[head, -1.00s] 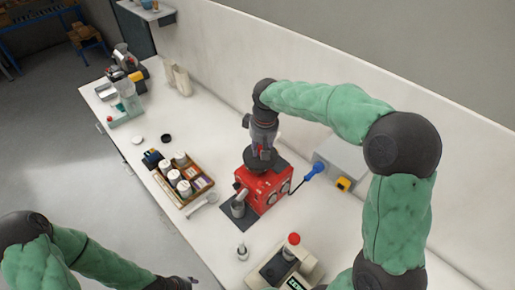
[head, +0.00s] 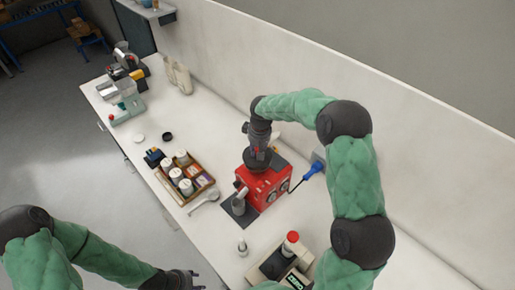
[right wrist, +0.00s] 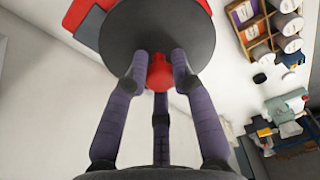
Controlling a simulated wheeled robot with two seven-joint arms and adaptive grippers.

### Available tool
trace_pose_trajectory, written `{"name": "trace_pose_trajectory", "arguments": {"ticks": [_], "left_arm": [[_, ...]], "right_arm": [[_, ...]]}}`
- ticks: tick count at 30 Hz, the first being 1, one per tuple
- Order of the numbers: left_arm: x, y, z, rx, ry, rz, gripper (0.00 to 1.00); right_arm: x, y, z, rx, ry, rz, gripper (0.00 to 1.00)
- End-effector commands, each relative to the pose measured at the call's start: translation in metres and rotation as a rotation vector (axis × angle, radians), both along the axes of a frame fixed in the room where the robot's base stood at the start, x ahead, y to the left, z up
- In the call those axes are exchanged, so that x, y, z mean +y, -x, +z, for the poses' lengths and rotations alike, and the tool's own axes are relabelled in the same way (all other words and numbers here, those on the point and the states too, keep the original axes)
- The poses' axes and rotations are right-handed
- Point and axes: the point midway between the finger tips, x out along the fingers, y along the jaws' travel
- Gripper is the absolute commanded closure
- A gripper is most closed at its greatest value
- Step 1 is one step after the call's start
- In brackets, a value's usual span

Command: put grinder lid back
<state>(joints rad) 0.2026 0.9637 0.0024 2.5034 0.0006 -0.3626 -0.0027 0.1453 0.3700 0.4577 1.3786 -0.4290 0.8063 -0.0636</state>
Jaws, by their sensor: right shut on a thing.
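My right gripper (head: 259,150) points down over the red grinder (head: 268,184). In the right wrist view its three fingers (right wrist: 160,75) are closed around the red knob (right wrist: 160,72) of a round dark lid (right wrist: 195,35). The lid also shows in the head view (head: 258,160), over the upper back part of the grinder. Red parts of the grinder (right wrist: 84,14) show past the lid's edge. I cannot tell whether the lid touches the grinder. My left gripper (head: 190,280) is at the bottom edge, away from the bench, its finger state unclear.
A wooden tray of white-lidded jars (head: 206,190) stands left of the grinder. A metal cup (head: 238,206) stands at its front. A scale-like device (head: 282,263) is in front, a blue-handled tool (head: 313,168) to the right.

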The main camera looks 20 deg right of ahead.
Motion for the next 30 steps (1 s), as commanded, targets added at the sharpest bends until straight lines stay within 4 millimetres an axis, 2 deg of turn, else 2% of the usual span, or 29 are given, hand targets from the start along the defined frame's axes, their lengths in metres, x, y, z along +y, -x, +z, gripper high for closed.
{"name": "trace_pose_trajectory", "arguments": {"ticks": [25,26,27,28,30], "left_arm": [[0.0,0.0,-0.01,0.0,0.0,0.0,0.56],[0.0,0.0,-0.01,0.0,0.0,0.0,0.56],[0.0,0.0,-0.01,0.0,0.0,0.0,0.56],[0.0,0.0,-0.01,0.0,0.0,0.0,0.56],[0.0,0.0,-0.01,0.0,0.0,0.0,0.56]], "right_arm": [[0.0,0.0,-0.014,0.0,0.001,0.0,1.0],[0.0,0.0,-0.014,0.0,0.001,0.0,0.66],[0.0,0.0,-0.014,0.0,0.001,0.0,0.55],[0.0,0.0,-0.014,0.0,0.001,0.0,0.51],[0.0,0.0,-0.014,0.0,0.001,0.0,0.51]]}}
